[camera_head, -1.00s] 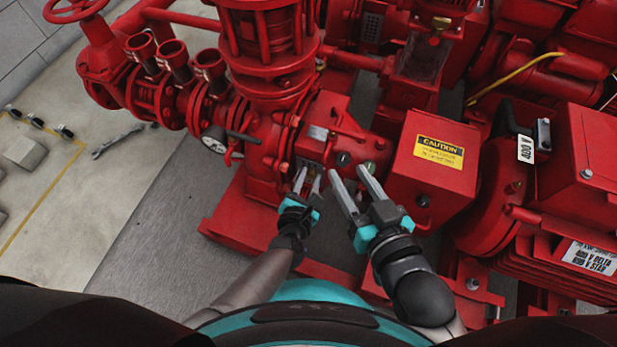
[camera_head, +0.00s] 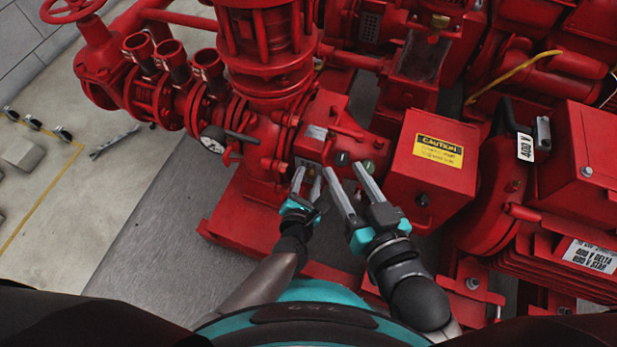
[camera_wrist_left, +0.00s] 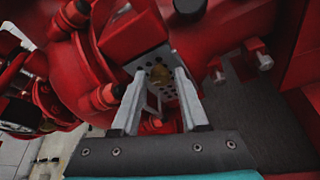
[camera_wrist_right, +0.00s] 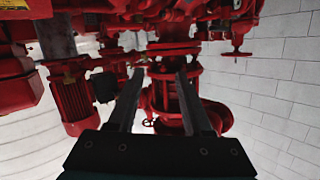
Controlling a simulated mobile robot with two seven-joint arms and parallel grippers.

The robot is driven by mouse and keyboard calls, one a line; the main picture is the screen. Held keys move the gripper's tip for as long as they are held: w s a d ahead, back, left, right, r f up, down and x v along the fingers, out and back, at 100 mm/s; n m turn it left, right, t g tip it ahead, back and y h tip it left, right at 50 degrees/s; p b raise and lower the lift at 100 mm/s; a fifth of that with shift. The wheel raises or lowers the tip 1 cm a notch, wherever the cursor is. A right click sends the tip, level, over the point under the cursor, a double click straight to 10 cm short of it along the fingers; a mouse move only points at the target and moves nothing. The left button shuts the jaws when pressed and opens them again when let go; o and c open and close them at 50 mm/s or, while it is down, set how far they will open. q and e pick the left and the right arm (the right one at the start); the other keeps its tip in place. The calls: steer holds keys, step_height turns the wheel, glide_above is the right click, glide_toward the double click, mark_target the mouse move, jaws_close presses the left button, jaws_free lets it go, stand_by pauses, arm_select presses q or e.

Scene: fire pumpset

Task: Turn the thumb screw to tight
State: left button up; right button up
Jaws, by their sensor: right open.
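A small brass-coloured piece, which looks like the thumb screw (camera_wrist_left: 158,76), sits on a grey plate with dark holes (camera_wrist_left: 150,62) on the red pump housing, in the left wrist view. My left gripper (camera_wrist_left: 161,76) is open, and the piece appears between and just beyond its fingertips; I cannot tell whether they touch it. In the head view the left gripper (camera_head: 308,178) is at the front of the housing. My right gripper (camera_head: 343,168) is open and empty beside it on the right. It also shows open in the right wrist view (camera_wrist_right: 160,75).
A red box with a yellow caution label (camera_head: 438,151) stands close to the right of my right gripper. A pressure gauge (camera_head: 212,139) and red flanged pipes lie to the left. A wrench (camera_head: 115,142) lies on the open floor at far left.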

mark_target(309, 176)
arm_select(q)
steer(key=shift+s+r, duration=0.1)
steer(key=shift+p+v, duration=0.8)
steer(key=shift+v, duration=0.7)
steer(key=shift+p+v, duration=0.8)
steer(key=shift+v, duration=1.35)
arm_select(e)
steer(key=shift+s+d+f+g+h, duration=0.2)
steer(key=shift+d+f+g+h, duration=0.25)
steer(key=shift+d+g, duration=0.4)
steer(key=shift+s+d+f+g+h, duration=0.25)
steer(key=shift+d+g+h, duration=0.3)
steer(key=shift+d+g, duration=0.35)
steer(key=shift+s+d+f+g+h, duration=0.15)
steer(key=shift+d+f+g+h, duration=0.3)
steer(key=shift+d+g, duration=0.4)
